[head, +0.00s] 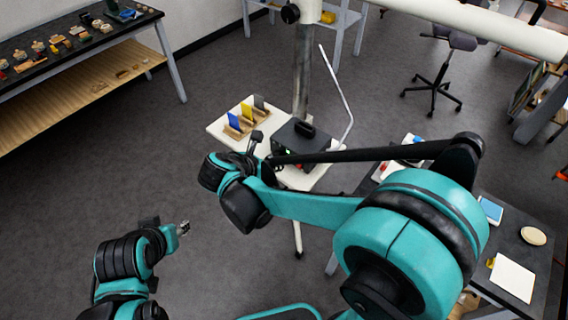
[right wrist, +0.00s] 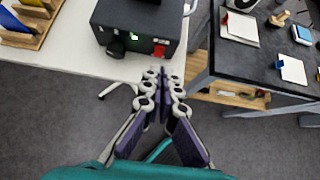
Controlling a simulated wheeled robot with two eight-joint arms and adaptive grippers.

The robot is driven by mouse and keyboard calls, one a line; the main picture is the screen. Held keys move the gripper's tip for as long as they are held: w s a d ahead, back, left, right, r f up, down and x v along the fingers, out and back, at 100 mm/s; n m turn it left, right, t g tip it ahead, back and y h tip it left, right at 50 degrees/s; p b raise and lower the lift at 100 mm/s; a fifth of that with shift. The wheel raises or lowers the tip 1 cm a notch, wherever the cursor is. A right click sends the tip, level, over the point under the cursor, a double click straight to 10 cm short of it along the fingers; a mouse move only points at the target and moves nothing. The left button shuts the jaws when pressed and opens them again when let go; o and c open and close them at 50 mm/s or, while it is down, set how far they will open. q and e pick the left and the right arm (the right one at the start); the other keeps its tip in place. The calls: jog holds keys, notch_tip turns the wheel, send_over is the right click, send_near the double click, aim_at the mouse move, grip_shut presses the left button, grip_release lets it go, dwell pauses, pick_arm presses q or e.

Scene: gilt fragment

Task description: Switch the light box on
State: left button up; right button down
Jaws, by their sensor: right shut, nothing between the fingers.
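A black box (head: 297,141), which looks like the light box, stands on a small white table. In the right wrist view the box (right wrist: 140,16) shows its front face, with a dark round knob (right wrist: 115,48), a small pale green-white patch (right wrist: 134,36) and a red part (right wrist: 160,49) at the lower right. My right gripper (right wrist: 165,76) is shut and empty. Its fingertips are just in front of and below the box's front in that view; I see no contact. In the head view my left gripper (head: 184,228) is over the floor, away from the table; its finger opening is too small to judge.
The white table (head: 222,130) also holds a wooden rack (head: 239,128) with blue, yellow and grey cards. A dark table (head: 535,262) with papers stands at the right. A pole and thin bent rod rise behind the box. Open floor lies left.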

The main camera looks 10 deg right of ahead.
jog(key=v, duration=0.2)
jog(key=shift+s+a+r, duration=0.1)
jog(key=shift+s+r, duration=0.05)
jog(key=shift+r, duration=0.3)
